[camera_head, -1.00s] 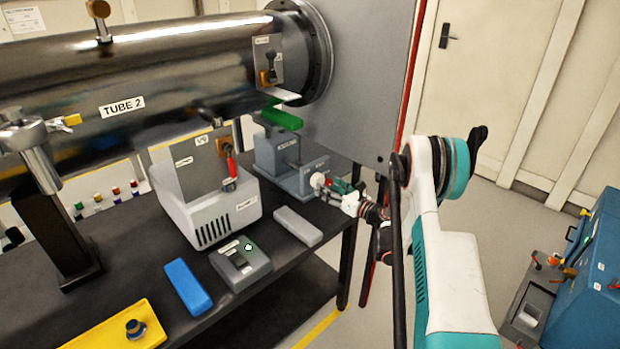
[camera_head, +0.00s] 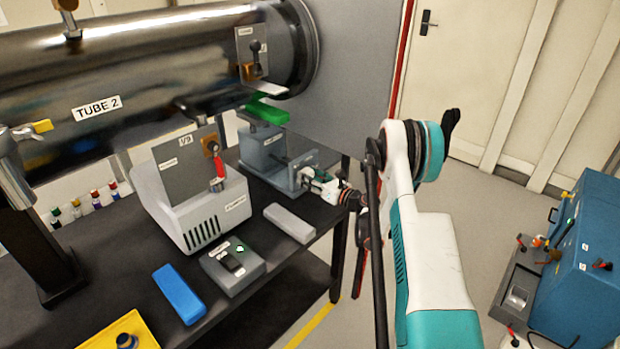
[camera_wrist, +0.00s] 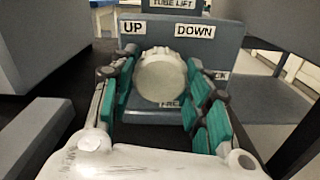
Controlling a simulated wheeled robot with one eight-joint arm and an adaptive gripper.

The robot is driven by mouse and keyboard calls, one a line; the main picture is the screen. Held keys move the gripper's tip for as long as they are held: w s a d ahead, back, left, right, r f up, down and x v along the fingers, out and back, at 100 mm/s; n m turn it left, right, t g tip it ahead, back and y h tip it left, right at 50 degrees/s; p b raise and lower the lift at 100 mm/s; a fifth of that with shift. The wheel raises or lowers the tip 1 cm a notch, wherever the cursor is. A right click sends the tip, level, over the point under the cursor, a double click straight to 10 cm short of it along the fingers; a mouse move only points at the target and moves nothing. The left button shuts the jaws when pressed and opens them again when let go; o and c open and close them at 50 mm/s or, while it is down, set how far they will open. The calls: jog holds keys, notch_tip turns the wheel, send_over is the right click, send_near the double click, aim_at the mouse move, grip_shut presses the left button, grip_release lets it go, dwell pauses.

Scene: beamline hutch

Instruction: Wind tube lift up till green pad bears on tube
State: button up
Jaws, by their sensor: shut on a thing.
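The tube lift (camera_head: 263,149) is a grey unit on the bench below the right end of the dark tube (camera_head: 150,85) marked TUBE 2. Its green pad (camera_head: 268,111) shows close under the tube; whether they touch I cannot tell. In the wrist view a pale round knob (camera_wrist: 160,76) stands in front of the lift's grey face (camera_wrist: 215,58), labelled UP on the left and DOWN on the right. Lower labels are partly hidden. My gripper (camera_wrist: 163,90), with teal finger pads, is shut on this knob. In the head view my gripper (camera_head: 314,182) is at the lift's front right.
A white box (camera_head: 195,205) with a red-handled lever stands left of the lift. A grey bar (camera_head: 290,222), a grey switch box (camera_head: 233,265), a blue block (camera_head: 180,294) and a yellow tray (camera_head: 105,340) lie along the bench front. A blue cabinet (camera_head: 585,270) stands at right.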

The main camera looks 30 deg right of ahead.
jog(key=shift+n, duration=0.3)
jog(key=n, duration=0.3)
jog(key=shift+n, duration=0.4)
jog(key=n, duration=0.3)
jog(key=shift+n, duration=0.3)
jog(key=n, duration=1.4)
jog(key=shift+n, duration=0.3)
jog(key=n, duration=0.3)
jog(key=shift+n, duration=2)
